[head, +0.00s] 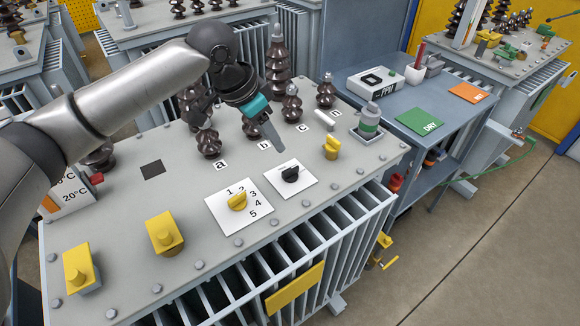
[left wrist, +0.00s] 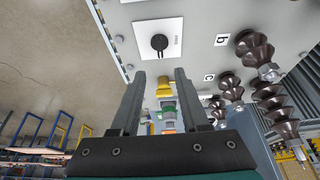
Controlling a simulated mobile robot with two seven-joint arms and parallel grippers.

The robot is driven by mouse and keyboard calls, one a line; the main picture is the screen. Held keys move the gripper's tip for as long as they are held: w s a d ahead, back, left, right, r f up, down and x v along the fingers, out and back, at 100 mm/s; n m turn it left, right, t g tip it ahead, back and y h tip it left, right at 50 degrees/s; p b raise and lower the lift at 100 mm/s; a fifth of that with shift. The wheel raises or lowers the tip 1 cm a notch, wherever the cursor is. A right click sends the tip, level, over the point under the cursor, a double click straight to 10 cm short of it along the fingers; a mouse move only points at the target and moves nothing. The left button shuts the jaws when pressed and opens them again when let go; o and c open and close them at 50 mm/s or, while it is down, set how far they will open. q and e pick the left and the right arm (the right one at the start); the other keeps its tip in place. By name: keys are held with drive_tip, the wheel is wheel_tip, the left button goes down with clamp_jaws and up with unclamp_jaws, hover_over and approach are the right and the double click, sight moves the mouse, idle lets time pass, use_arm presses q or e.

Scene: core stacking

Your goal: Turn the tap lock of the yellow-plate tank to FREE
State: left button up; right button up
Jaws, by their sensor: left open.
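The near grey tank has a yellow plate (head: 295,288) on its front fins. On its top, a black knob (head: 291,174) sits on a small white label plate (head: 305,185); its lettering is too small to read. The black knob also shows in the left wrist view (left wrist: 159,43), beyond the fingertips. My left gripper (head: 275,148) is above the tank top, just behind the knob in the head view, apart from it. In the left wrist view its two fingers (left wrist: 160,76) are spread with nothing held between them. My right gripper is not in view.
A yellow knob (head: 237,201) on a numbered plate is left of the black knob. A yellow knob (head: 331,148) stands to its right, and dark ribbed insulators (head: 278,60) stand behind. A yellow valve (head: 383,241) is on the tank's right side. A grey bench (head: 455,130) stands at right.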

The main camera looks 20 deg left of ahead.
sight(291, 168)
use_arm(q)
drive_tip(key=b+x, duration=0.2)
drive_tip(key=x, duration=0.8)
drive_tip(key=shift+w+f+b, duration=0.1)
drive_tip(key=shift+f+b, duration=0.15)
drive_tip(key=shift+b, duration=0.1)
drive_tip(key=shift+w+d+f, duration=0.2)
drive_tip(key=shift+f, duration=0.35)
drive_tip(key=shift+w+f, duration=0.1)
drive_tip(key=c, duration=0.3)
clamp_jaws()
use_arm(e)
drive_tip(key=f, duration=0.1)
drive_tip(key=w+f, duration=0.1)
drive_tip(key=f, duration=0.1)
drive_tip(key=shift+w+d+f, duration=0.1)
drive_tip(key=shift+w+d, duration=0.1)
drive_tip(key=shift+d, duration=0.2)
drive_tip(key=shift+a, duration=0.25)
